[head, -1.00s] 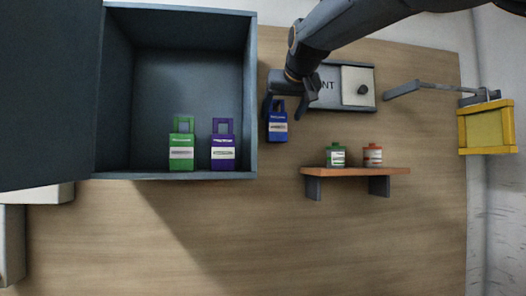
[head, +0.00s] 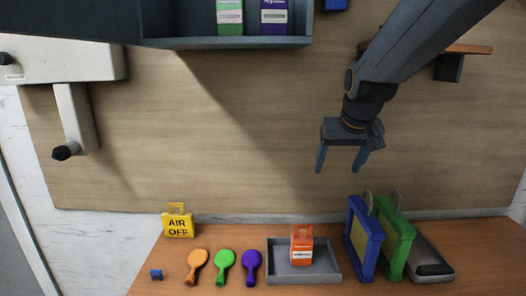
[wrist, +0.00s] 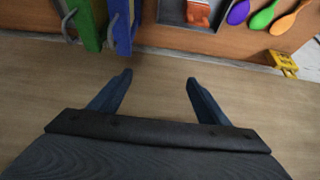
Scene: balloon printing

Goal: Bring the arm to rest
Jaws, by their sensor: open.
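My gripper (head: 340,168) is open and empty in the head view. It hangs in front of the wooden back panel, above the workbench, with its fingers pointing down. In the wrist view my gripper (wrist: 155,80) shows two spread fingers with nothing between them. The wooden panel (wrist: 160,65) fills the view behind them, and the bench items lie beyond the fingertips, apart from them.
An open cabinet (head: 230,42) and shelf (head: 468,49) are higher up.

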